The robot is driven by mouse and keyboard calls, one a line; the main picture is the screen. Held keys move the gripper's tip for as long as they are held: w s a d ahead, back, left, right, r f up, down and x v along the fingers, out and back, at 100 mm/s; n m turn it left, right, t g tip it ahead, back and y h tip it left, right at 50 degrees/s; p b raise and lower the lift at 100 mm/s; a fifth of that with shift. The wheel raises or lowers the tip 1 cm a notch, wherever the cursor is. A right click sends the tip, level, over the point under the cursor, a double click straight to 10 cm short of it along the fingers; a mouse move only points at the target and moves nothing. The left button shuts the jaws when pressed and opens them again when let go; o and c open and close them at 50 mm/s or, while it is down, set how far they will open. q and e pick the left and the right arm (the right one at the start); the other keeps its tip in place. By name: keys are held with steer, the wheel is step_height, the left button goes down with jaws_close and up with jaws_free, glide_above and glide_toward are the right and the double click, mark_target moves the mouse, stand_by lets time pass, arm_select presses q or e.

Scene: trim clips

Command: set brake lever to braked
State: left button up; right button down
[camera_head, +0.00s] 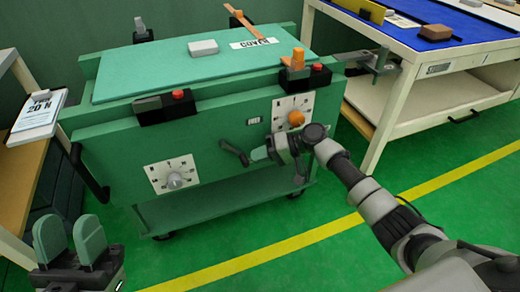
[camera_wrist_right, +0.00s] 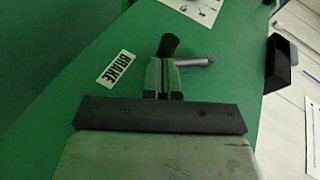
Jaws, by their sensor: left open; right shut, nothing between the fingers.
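The brake lever (camera_head: 236,153) is on the front of the green cart, with a dark grip and a grey arm. It also shows in the right wrist view (camera_wrist_right: 168,45), its grey arm running to the right beside my fingertips. A white BRAKE label (camera_wrist_right: 115,68) is on the panel to the left of it. My right gripper (camera_head: 258,154) is shut and empty, with its fingertips (camera_wrist_right: 164,68) right at the lever. I cannot tell whether they touch it. My left gripper (camera_head: 70,240) is open and empty at the lower left, away from the cart.
The green cart (camera_head: 210,139) carries two dials (camera_head: 175,181) (camera_head: 296,118), red-button boxes (camera_head: 178,95) and a cover (camera_head: 180,64). Green floor in front is clear.

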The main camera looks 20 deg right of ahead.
arm_select(q)
steer(key=shift+w+d+f+g+y+p, duration=0.1)
steer(key=shift+w+f+g+y+p, duration=0.1)
steer(key=shift+w+f+g, duration=0.35)
steer(key=shift+w+d+f+g+y+p, duration=0.1)
steer(key=shift+w+f+g+y+p, duration=0.1)
steer(key=shift+w+g, duration=0.55)
arm_select(e)
steer(key=shift+r, duration=0.6)
